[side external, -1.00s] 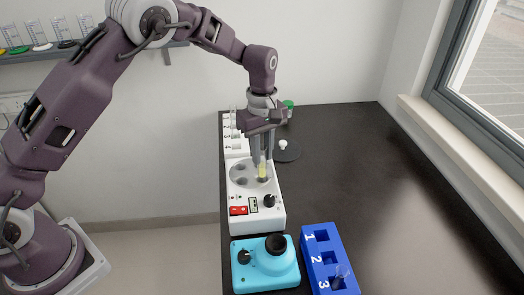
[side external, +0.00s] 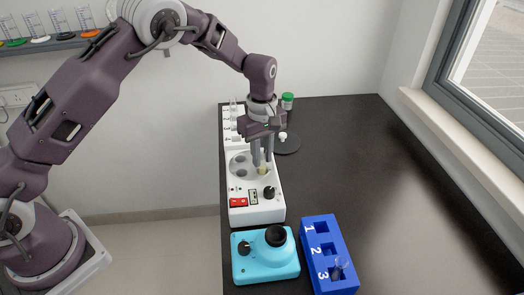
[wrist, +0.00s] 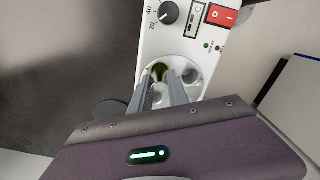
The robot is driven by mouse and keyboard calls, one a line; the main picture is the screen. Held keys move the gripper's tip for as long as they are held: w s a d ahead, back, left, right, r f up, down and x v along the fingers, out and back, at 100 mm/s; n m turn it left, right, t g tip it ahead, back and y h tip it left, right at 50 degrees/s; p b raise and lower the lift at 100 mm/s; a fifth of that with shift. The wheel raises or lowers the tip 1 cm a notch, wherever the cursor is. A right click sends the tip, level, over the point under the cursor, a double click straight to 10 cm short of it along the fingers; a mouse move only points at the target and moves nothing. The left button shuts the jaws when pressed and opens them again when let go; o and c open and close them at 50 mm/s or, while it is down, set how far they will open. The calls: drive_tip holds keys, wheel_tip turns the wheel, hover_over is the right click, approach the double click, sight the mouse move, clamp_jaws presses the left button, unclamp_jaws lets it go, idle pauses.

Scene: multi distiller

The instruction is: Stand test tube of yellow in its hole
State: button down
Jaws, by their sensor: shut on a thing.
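The yellow test tube (side external: 262,170) is upright, with a short yellowish part showing at the near right hole of the round plate on the white device (side external: 257,208). My gripper (side external: 262,161) points down over this hole, shut on the tube. In the wrist view the tube (wrist: 160,71) shows dark yellow between the fingers (wrist: 166,88), at a hole of the device. Its lower end is hidden, so its depth in the hole cannot be told. Other holes beside it look empty.
A teal device (side external: 265,257) and a blue rack numbered 1 to 3 (side external: 314,222) stand in front; a clear tube (side external: 341,266) leans at slot 3. A dark disc (side external: 288,146) and a green-capped jar (side external: 287,101) are behind. The right of the table is clear.

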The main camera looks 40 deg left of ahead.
drive_tip(key=shift+f, duration=0.4)
drive_tip(key=c, duration=1.2)
unclamp_jaws()
wheel_tip(320, 180, up, 6)
drive_tip(key=shift+r, duration=0.5)
